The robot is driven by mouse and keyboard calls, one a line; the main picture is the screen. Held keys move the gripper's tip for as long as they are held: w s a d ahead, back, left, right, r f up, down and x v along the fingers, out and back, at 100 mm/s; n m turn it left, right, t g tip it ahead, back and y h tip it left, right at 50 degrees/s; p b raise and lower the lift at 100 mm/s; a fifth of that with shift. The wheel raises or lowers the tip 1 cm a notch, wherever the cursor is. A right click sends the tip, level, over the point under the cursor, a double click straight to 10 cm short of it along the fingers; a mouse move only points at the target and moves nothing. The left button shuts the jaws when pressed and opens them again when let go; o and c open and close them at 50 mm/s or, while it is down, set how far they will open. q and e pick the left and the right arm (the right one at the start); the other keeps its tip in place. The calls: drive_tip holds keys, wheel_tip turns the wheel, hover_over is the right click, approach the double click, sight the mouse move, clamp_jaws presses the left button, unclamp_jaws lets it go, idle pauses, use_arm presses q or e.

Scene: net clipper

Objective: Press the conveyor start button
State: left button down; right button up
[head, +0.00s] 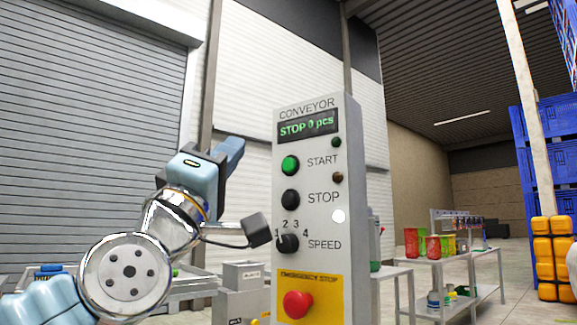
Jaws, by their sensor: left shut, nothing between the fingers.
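The grey conveyor control panel (323,260) stands upright in the middle. Its green START button (290,165) is near the top left of the panel face, under a display (308,125) reading "STOP 0 pcs". Below are the black STOP button (290,198), the black speed knob (288,243) and the red emergency stop (298,304) on a yellow plate. My left gripper (233,150) is shut and empty, left of the panel, roughly level with the START button. A gap shows between them in the picture; depth is hard to judge. My right gripper is not in view.
A black box (257,230) on my left wrist appears close to the panel's left edge, near the speed knob. Tables with colored containers (411,242) stand behind right.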

sight(289, 165)
use_arm(q)
drive_tip(key=w+d+p, duration=0.3)
drive_tip(key=w+d, duration=0.2)
drive_tip(key=w, duration=0.1)
drive_tip(key=shift+w+d, duration=0.35)
drive_tip(key=shift+d, duration=0.05)
drive_tip(key=shift+w+d+p, duration=0.1)
drive_tip(key=shift+w+p, duration=0.05)
drive_tip(key=shift+p, duration=0.15)
idle(1.9)
drive_tip(key=shift+w+d, duration=0.2)
drive_tip(key=shift+w+d, duration=0.25)
drive_tip(key=shift+w, duration=0.05)
idle(0.8)
drive_tip(key=shift+s+f, duration=0.1)
drive_tip(key=shift+s+a+b, duration=0.3)
drive_tip(key=shift+s+a, duration=0.25)
